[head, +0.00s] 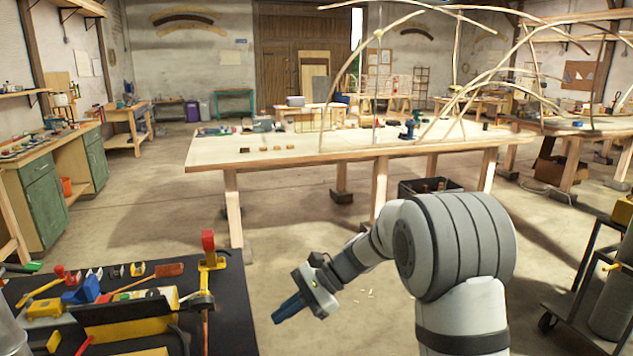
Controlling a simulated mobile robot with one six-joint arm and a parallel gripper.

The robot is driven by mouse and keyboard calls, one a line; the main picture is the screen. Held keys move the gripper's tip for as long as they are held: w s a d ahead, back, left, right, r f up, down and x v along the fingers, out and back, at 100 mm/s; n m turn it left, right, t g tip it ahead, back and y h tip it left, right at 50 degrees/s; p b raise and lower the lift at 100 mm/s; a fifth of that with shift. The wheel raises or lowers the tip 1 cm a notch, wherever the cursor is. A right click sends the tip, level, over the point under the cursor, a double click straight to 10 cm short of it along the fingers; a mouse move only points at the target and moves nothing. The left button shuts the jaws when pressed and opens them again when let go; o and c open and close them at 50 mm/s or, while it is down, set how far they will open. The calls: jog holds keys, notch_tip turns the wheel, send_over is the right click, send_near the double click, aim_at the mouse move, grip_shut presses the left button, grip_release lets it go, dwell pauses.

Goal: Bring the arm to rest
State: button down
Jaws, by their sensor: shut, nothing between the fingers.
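My arm (455,240) rises at the lower right of the head view and bends over toward the left. My gripper (288,309) hangs at its end, pointing down and left. Its fingers are together and hold nothing. It is over the open concrete floor, just right of the black tool table, and apart from it in the picture.
A black-topped table (232,300) with tools and a red-topped yellow clamp (209,250) stands at lower left. A long wooden workbench (280,150) carries bent laths (455,110) ahead. A dark cart (590,290) stands at right. Concrete floor (150,205) lies open between.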

jog(key=s+d+r+n+t+h, duration=0.2)
jog(key=s+d+n+h, duration=0.3)
jog(key=s+d, duration=0.6)
jog(key=s+d+r+n+t+h+p, duration=0.1)
jog(key=s+d+n+t+h, duration=0.3)
jog(key=s+d, duration=0.6)
jog(key=shift+s+d+r+n+h, duration=0.4)
jog(key=shift+r+h, duration=0.2)
jog(key=shift+h, duration=0.3)
